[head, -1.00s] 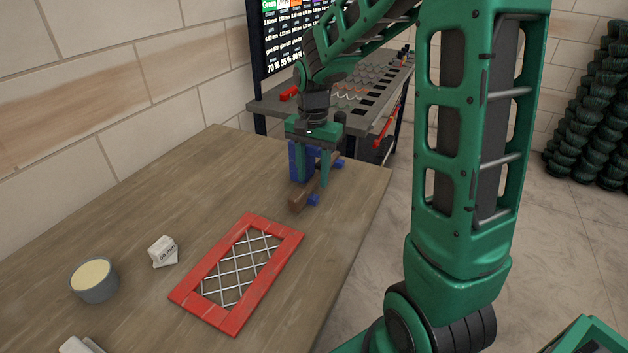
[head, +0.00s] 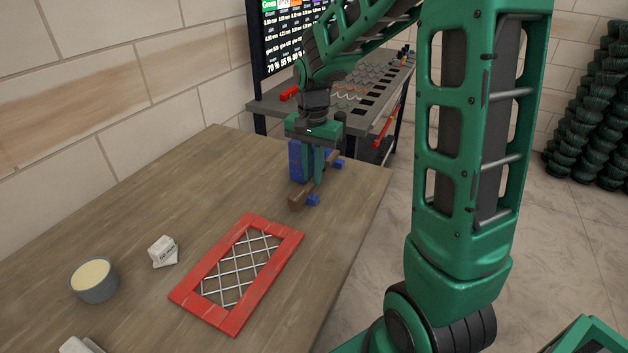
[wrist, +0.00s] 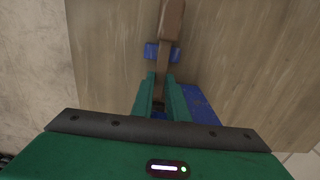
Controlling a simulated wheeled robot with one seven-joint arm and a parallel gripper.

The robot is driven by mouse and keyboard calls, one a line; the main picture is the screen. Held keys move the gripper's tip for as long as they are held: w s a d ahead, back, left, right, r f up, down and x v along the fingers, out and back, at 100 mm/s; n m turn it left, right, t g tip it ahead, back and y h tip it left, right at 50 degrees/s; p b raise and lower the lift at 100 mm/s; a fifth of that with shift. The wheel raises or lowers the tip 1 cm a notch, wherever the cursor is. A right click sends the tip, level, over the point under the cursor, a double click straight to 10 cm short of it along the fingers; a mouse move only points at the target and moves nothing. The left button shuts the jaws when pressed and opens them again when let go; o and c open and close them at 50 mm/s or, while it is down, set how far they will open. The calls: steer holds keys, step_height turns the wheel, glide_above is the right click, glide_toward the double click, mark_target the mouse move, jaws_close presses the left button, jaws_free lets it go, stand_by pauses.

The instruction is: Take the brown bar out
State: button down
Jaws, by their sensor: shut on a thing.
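The brown bar (head: 299,198) lies in a blue holder (head: 297,160) near the right edge of the wooden table in the head view. My gripper (head: 318,178) points down over the holder, with its fingers closed around the bar's middle. In the wrist view the bar (wrist: 171,22) runs up and away from between my green fingers (wrist: 161,95), across a small blue support (wrist: 151,52). Part of the bar is hidden by the fingers. I cannot tell whether it is lifted at all from its supports.
A red frame with wire mesh (head: 204,285) lies on the table (head: 150,205) in front of the holder. A grey cup (head: 94,284) and a small white block (head: 163,250) stand to the left. A workbench (head: 275,104) and a screen (head: 290,35) stand behind.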

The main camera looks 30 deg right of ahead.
mark_target(313, 153)
steer(key=shift+r, duration=2.8)
